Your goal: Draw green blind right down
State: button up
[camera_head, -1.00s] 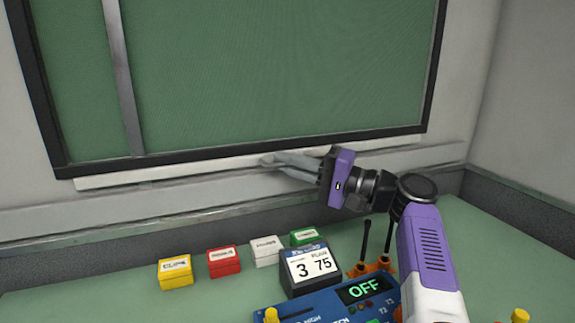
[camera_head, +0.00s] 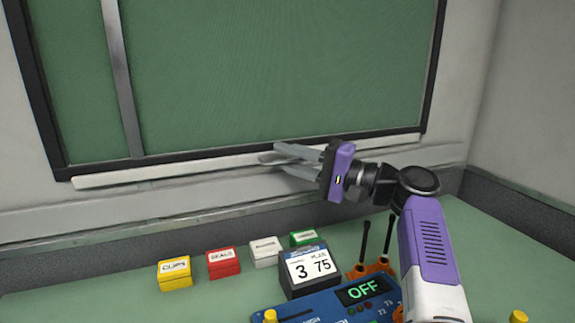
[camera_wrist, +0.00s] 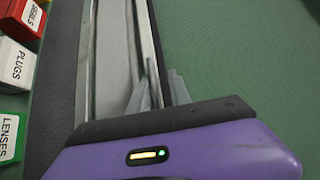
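The green blind (camera_head: 270,70) fills the dark-framed window from the top of the head view to the frame's lower edge. Its pale bottom bar (camera_head: 150,173) lies along the lower edge of the frame. My gripper (camera_head: 272,153) is at the bar, right of its middle, with fingers spread, one above and one below it. In the wrist view the fingers (camera_wrist: 160,88) stand apart on either side of the bar, and the blind (camera_wrist: 240,50) shows at right. Whether a finger touches the bar, I cannot tell.
Yellow (camera_head: 175,273), red (camera_head: 223,262), white (camera_head: 265,251) and green (camera_head: 304,238) labelled boxes stand on the green desk below. A grey post (camera_head: 121,80) crosses the window at left.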

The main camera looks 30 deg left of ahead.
aim_at(288, 62)
notch_tip(288, 62, up, 18)
jog(key=p, duration=0.2)
jog(key=shift+r+p, duration=0.1)
jog(key=shift+p, duration=0.25)
jog(key=d+f, duration=0.1)
jog(key=d, duration=0.8)
jog(key=shift+w+f+b, duration=0.2)
jog(key=shift+w+b, duration=0.15)
dwell(0.3)
jog(key=shift+p, duration=0.55)
